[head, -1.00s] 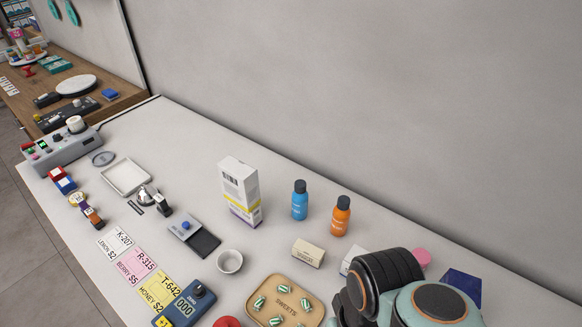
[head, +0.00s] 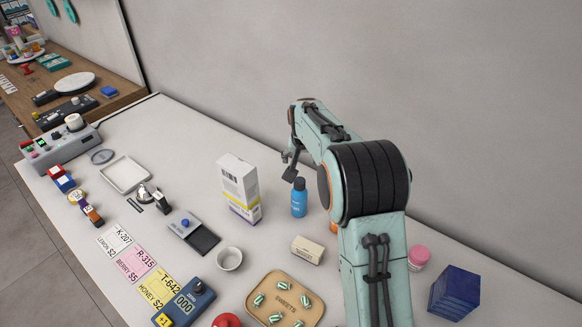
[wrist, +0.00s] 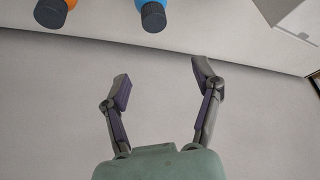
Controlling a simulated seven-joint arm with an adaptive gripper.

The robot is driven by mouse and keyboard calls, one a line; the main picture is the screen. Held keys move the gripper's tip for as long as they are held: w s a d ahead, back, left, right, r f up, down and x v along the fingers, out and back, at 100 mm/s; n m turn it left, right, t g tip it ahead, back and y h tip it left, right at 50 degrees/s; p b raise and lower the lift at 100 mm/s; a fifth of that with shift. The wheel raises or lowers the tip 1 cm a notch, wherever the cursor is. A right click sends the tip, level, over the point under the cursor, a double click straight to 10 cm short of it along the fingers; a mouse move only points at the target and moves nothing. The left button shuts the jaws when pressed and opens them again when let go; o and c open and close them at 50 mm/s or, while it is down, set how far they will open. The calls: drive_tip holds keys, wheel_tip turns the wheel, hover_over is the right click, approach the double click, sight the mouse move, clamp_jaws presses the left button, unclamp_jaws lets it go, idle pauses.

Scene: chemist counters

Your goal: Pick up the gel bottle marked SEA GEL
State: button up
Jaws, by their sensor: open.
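A blue bottle (head: 299,200) with a dark cap stands upright on the white counter, and its label is too small to read. In the wrist view its blue body and dark cap (wrist: 152,15) show at the top edge. An orange bottle (head: 334,227) is mostly hidden behind my arm; its dark cap (wrist: 50,12) shows at the top left of the wrist view. I cannot read SEA GEL on either bottle. My gripper (head: 291,167) is open and empty, above and behind the blue bottle near the wall. Its spread fingers (wrist: 161,82) are apart from both bottles.
A tall white box (head: 239,188) stands left of the blue bottle. A small cream box (head: 308,250) and a sweets tray (head: 256,309) are in front. A pink-lidded jar (head: 418,257) and dark blue box (head: 455,292) stand right.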

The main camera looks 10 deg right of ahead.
sight(300, 181)
drive_tip(key=shift+g, duration=0.4)
drive_tip(key=x, duration=0.3)
drive_tip(key=s+x, duration=0.1)
drive_tip(key=x, duration=0.4)
drive_tip(key=shift+s+a+f, duration=0.15)
drive_tip(key=shift+s+f, duration=0.1)
drive_tip(key=shift+f, duration=0.45)
drive_tip(key=shift+w+f, duration=0.25)
drive_tip(key=shift+f, duration=0.25)
clamp_jaws()
